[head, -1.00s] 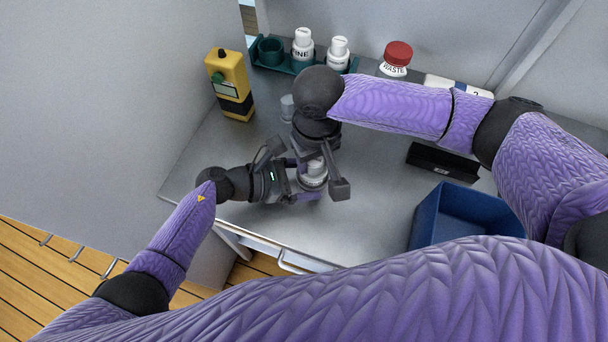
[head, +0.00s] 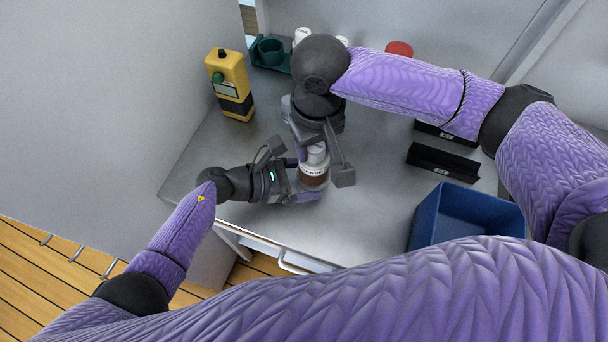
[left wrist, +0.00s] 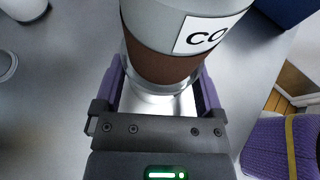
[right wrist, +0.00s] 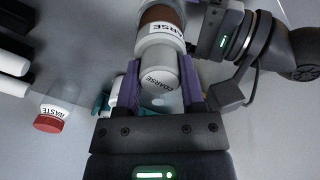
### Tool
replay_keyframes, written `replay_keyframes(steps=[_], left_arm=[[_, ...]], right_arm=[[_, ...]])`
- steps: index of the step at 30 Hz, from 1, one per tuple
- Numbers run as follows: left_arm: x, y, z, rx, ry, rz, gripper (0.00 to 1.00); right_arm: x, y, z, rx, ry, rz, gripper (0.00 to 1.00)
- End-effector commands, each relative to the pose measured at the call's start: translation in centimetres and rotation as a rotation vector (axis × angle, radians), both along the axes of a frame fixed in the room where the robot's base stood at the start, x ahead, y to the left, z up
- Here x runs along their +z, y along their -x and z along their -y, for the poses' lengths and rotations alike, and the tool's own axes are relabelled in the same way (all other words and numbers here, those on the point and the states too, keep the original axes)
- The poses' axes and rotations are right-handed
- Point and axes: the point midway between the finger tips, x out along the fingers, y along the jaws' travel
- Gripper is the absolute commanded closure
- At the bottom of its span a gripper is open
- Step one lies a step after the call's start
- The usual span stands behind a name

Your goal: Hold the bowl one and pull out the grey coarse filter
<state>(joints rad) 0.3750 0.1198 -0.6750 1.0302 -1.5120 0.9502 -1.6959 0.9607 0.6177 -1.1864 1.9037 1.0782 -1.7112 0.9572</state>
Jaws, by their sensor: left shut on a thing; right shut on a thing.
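The grey coarse filter (head: 316,155) is upright, with a brown band (head: 313,174) below its grey body. It also shows in the left wrist view (left wrist: 185,20), with part of its label, and in the right wrist view (right wrist: 160,78). My right gripper (right wrist: 160,92) comes from above and is shut on the filter's top. My left gripper (head: 308,186) is low at the front and shut around the clear bowl one (left wrist: 158,103), directly under the brown band. Whether the filter's lower end is still inside the bowl I cannot tell.
A blue bin (head: 424,222) stands to the right. Black holders (head: 442,161) lie behind it. A yellow device (head: 230,85) and a green rack (head: 270,52) are at the back left. A red-lidded waste jar (right wrist: 50,115) is at the back, partly hidden by my right arm in the head view.

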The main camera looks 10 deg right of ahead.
Motion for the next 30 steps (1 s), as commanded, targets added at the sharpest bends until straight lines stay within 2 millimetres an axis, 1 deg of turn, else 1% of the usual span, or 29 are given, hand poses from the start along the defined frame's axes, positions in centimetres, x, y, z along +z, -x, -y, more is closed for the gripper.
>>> replay_keyframes(steps=[18, 27, 28, 29, 30], left_arm=[[0.0, 0.0, 0.0, -0.001, -0.001, -0.001, 0.74], [0.0, 0.0, 0.0, -0.001, -0.001, -0.001, 0.74], [0.0, 0.0, 0.0, -0.001, -0.001, -0.001, 0.07], [0.0, 0.0, 0.0, -0.001, 0.000, -0.001, 0.00], [0.0, 0.0, 0.0, -0.001, 0.000, -0.001, 0.00]], right_arm=[[3.4, 0.0, 0.0, 0.000, 0.000, 0.002, 1.00], [3.7, 0.0, 0.0, 0.001, 0.001, 0.001, 1.00], [3.7, 0.0, 0.0, 0.001, 0.001, 0.001, 1.00], [3.7, 0.0, 0.0, 0.001, 0.000, 0.001, 1.00], [3.7, 0.0, 0.0, 0.000, 0.001, 0.001, 1.00]])
